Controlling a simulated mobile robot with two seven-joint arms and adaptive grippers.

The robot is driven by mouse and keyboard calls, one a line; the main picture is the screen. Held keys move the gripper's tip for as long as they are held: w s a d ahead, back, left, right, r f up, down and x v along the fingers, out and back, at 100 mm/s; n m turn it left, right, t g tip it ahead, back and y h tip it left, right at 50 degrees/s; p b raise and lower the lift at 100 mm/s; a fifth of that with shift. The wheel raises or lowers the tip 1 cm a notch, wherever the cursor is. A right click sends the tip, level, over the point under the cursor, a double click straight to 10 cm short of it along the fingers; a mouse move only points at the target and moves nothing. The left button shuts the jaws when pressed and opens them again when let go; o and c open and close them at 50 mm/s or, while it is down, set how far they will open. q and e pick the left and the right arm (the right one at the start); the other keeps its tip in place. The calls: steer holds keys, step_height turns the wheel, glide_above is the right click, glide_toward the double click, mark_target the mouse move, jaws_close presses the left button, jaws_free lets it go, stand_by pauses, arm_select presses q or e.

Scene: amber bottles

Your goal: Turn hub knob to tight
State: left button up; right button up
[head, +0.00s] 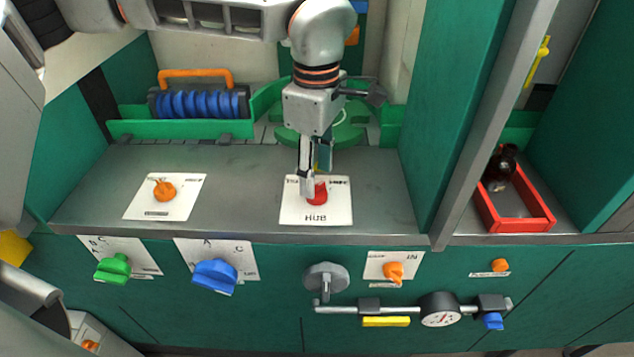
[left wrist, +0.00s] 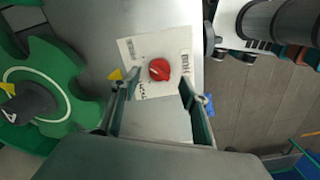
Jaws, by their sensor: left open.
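The hub knob (head: 318,193) is red and sits on a white plate (head: 316,214) marked HUB, on the grey counter. In the left wrist view the red knob (left wrist: 159,69) has a small white pointer mark, and its plate (left wrist: 184,43) carries print too small to read fully. My left gripper (head: 313,187) comes down from above, over the knob in the head view. In the left wrist view its two fingers (left wrist: 158,88) are apart, with the knob just beyond the gap between the tips. Nothing is held. My right gripper is not in view.
An orange knob on a white plate (head: 165,190) stands left on the counter (head: 240,190). A green wheel (head: 350,130) is behind my gripper. A red tray (head: 522,224) with a dark bottle (head: 500,168) is right of a post. Several knobs and a gauge (head: 440,310) line the front panel.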

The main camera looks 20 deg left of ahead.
mark_target(317, 186)
arm_select(q)
steer(key=shift+f, duration=1.85)
steer(key=c, duration=1.1)
